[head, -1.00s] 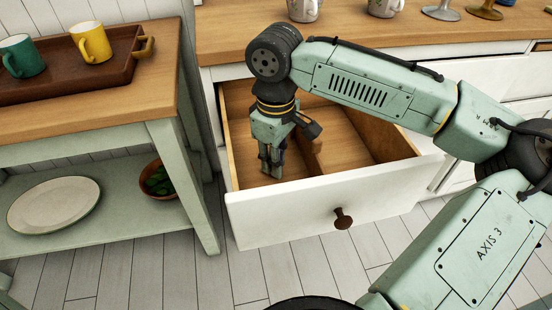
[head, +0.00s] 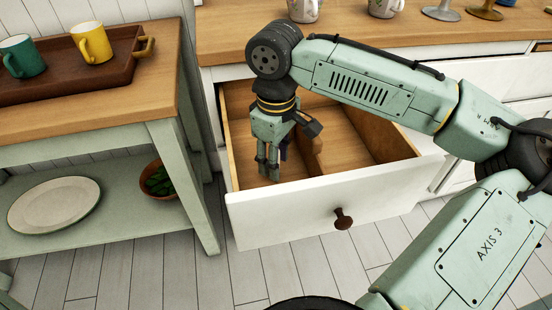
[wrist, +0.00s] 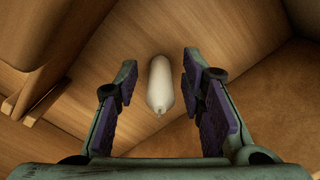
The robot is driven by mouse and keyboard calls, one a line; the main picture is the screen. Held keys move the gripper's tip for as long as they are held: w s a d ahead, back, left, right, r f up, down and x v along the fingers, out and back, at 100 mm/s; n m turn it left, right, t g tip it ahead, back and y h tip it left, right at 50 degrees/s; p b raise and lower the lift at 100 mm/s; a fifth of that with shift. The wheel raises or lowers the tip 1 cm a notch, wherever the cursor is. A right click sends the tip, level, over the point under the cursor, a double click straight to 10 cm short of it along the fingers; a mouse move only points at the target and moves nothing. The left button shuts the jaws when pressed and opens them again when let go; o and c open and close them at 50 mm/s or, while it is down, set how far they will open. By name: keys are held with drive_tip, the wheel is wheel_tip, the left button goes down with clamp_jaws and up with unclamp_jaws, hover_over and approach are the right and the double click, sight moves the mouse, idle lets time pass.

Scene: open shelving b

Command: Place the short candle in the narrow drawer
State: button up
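The drawer (head: 335,205) is pulled out, with a white front and a wooden inside split by a divider (head: 318,148). My gripper (head: 269,170) points down into its left compartment. In the wrist view my gripper (wrist: 159,65) is open, with a finger on each side of the short candle (wrist: 160,85). The candle is pale and its wick end faces the camera. Gaps show between it and both fingers. It is over or on the wooden drawer bottom; I cannot tell whether it stands or leans. In the head view the gripper hides the candle.
A side table (head: 120,115) stands close on the left, holding a brown tray (head: 80,82) with green and yellow mugs. A plate (head: 55,205) and a bowl (head: 157,182) are on its lower shelf. The counter (head: 235,35) above the drawer carries cups. My arm crosses the right side.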

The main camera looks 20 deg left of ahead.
wheel_tip(320, 180, up, 12)
drive_tip(key=shift+f+p, duration=0.15)
drive_tip(key=shift+p, duration=0.45)
idle(1.0)
